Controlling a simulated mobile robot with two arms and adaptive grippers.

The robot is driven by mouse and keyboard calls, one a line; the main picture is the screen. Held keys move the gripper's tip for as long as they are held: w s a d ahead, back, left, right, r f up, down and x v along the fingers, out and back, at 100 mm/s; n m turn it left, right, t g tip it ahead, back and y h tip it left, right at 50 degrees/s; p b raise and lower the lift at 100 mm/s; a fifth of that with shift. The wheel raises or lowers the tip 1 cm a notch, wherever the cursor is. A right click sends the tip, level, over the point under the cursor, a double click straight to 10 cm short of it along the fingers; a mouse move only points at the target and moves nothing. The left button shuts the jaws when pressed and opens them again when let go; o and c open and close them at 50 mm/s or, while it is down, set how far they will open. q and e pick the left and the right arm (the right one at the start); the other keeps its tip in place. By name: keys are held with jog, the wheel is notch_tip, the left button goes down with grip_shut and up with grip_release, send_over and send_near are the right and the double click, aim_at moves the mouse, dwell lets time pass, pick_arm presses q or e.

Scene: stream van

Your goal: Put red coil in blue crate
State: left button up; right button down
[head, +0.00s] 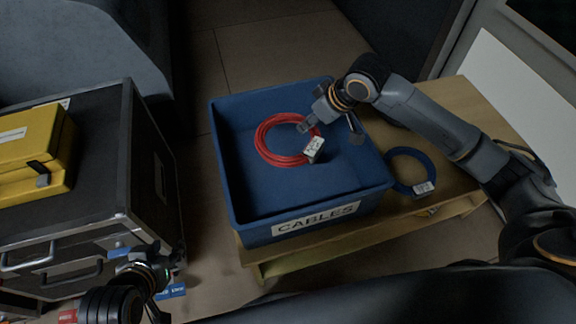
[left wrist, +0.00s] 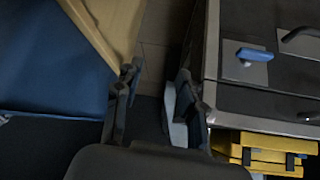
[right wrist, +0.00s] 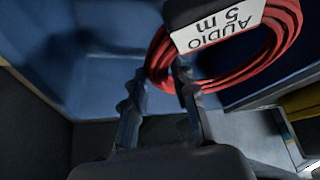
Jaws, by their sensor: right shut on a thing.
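The red coil (head: 268,153), a looped cable with a white label, shows inside the outline of the blue crate (head: 303,220), which is marked "CABLES". My right gripper (head: 328,132) is shut on the coil's edge near its label. In the right wrist view the red coil (right wrist: 284,52) runs between the fingers, and its label reads "AUDIO 5 m". I cannot tell whether the coil touches the crate floor. My left gripper (head: 158,278) is low at the left, beside the black case; in the left wrist view its fingers (left wrist: 158,80) are apart and empty.
The crate stands on a wooden bench (head: 470,112). A blue coil (head: 394,178) with a white label lies on the bench right of the crate. A black case (head: 100,195) carrying a yellow case (head: 30,150) stands at the left. Floor shows between case and crate.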

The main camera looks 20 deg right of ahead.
jog(key=shift+s+d+f, duration=0.1)
jog(key=shift+d+f, duration=0.05)
jog(key=shift+f, duration=0.4)
jog(key=shift+s+d+f, duration=0.1)
jog(key=shift+d+f, duration=0.05)
jog(key=shift+f, duration=0.4)
jog(key=shift+f+b, duration=0.4)
jog(key=shift+f, duration=0.15)
notch_tip(320, 180, down, 4)
jog(key=shift+w+a+f+b, duration=0.1)
jog(key=shift+f+b, duration=0.1)
jog(key=shift+b, duration=0.6)
notch_tip(320, 180, down, 4)
jog(key=shift+r+b, duration=0.2)
jog(key=shift+b, duration=0.55)
jog(key=shift+f, duration=0.15)
pick_arm(q)
jog(key=w+d+r+t+h, duration=0.2)
jog(key=w+d+r+t, duration=0.2)
jog(key=w+r+t, duration=0.5)
notch_tip(320, 180, up, 4)
jog(key=shift+d+r+t+h, duration=0.1)
jog(key=shift+d+t+h, duration=0.1)
jog(key=shift+t+h, duration=0.15)
